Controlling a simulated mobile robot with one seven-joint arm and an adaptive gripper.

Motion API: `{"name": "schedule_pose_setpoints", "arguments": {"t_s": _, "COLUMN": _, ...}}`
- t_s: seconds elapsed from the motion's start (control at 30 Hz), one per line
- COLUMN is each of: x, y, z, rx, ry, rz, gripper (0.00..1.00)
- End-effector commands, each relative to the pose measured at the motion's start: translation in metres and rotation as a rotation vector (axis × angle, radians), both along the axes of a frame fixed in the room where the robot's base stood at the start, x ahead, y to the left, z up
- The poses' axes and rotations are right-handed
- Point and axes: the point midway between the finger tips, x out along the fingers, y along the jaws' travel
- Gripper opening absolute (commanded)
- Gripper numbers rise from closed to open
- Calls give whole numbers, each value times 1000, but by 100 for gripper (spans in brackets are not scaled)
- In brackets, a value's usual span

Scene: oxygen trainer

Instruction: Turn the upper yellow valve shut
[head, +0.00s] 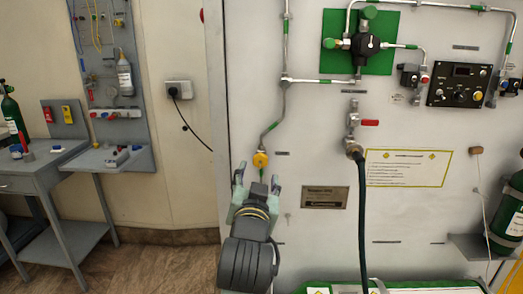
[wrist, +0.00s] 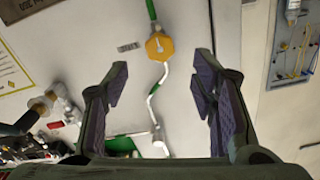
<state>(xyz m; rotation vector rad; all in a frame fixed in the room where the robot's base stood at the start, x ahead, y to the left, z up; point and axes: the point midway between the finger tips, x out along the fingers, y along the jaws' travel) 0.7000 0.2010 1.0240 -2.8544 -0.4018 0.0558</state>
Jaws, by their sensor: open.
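A yellow valve (head: 260,160) sits on a thin green-banded pipe on the white panel. It also shows in the wrist view (wrist: 159,46) as a yellow knob with a pale pointer mark on its face. It is the only yellow valve I can make out on this pipe. My gripper (head: 258,182) is open and empty, just below the valve in the head view. In the wrist view my gripper's fingers (wrist: 161,80) stand wide apart on either side of the pipe line, with the valve between and beyond the tips, and I see no contact. The pipe below the valve is partly hidden by my gripper in the head view.
A red-handled valve (head: 368,122) with a dark green hose (head: 362,210) is on the panel to the right. A metal name plate (head: 325,197) is right of my gripper. A grey side table (head: 50,155) stands at the left. The panel around the yellow valve is mostly bare.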

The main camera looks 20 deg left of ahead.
Motion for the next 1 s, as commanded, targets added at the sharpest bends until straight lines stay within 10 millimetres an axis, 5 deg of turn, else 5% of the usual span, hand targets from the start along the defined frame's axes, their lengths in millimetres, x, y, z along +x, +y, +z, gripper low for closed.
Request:
{"name": "schedule_pose_setpoints", "arguments": {"t_s": 0.2, "x": 45, "y": 14, "z": 2, "rx": -1, "ry": 2, "rz": 1, "gripper": 52}}
{"name": "schedule_pose_setpoints", "arguments": {"t_s": 0.4, "x": 69, "y": 20, "z": 1, "rx": 1, "ry": -1, "rz": 0, "gripper": 52}}
{"name": "schedule_pose_setpoints", "arguments": {"t_s": 0.8, "x": 77, "y": 22, "z": 0, "rx": 2, "ry": -2, "rz": 0, "gripper": 52}}
{"name": "schedule_pose_setpoints", "arguments": {"t_s": 1.0, "x": 76, "y": 22, "z": 0, "rx": 2, "ry": -2, "rz": 0, "gripper": 40}}
